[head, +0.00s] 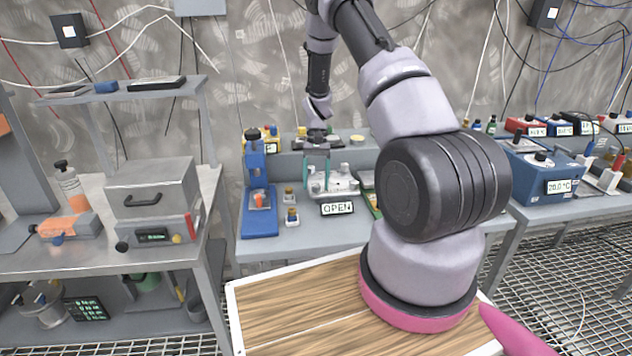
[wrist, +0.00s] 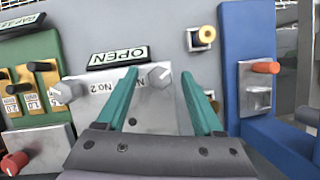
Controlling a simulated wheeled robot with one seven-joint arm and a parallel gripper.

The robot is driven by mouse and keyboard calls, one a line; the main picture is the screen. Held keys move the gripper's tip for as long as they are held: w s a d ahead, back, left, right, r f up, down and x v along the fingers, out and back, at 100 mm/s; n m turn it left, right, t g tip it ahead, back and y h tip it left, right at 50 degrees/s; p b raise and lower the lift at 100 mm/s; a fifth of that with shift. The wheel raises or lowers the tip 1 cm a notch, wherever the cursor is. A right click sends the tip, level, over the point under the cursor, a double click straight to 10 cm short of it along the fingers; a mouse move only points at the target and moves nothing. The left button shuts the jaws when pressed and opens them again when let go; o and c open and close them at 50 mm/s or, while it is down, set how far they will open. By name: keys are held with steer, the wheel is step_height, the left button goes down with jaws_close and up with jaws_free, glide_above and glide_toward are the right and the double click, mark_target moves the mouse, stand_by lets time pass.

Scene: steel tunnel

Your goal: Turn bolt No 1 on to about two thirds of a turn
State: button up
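A grey metal plate (wrist: 150,112) with upside-down lettering shows in the wrist view. One label reads "No 2" beside a grey bolt head (wrist: 64,93) at the plate's left. A second grey bolt head (wrist: 159,80), seemingly bolt No 1, sits at the right; its label is partly hidden by a finger. My gripper (wrist: 158,72) is open, its teal fingers on either side of this second bolt head, with gaps showing. I cannot tell how deep the fingertips are. In the head view my gripper (head: 318,180) points down at the bench behind the OPEN sign.
An OPEN sign (wrist: 118,56) lies close beside the plate. A blue stand (wrist: 248,60) with an orange-tipped switch is close at the right. A yellow weight-like block (wrist: 40,92) and a red knob (wrist: 14,163) are at the left. A brass-ringed fitting (wrist: 205,35) is near the top.

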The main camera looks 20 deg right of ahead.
steer(key=v, duration=1)
steer(key=shift+w+r, duration=0.2)
steer(key=shift+r, duration=0.15)
steer(key=shift+d, duration=0.1)
steer(key=s+a+r+t, duration=0.25)
steer(key=s+r, duration=0.25)
steer(key=r, duration=0.7)
steer(key=s+a+r+t, duration=0.25)
steer(key=s+r, duration=0.25)
steer(key=r, duration=0.7)
steer(key=s+a+r+t, duration=0.1)
steer(key=s+r+t, duration=0.2)
steer(key=s, duration=0.6)
steer(key=s+a+r+t, duration=0.1)
steer(key=s+r+t, duration=0.2)
steer(key=s, duration=0.7)
steer(key=shift+a+r+n, duration=0.25)
steer(key=shift+r+n, duration=0.05)
steer(key=shift+r, duration=0.45)
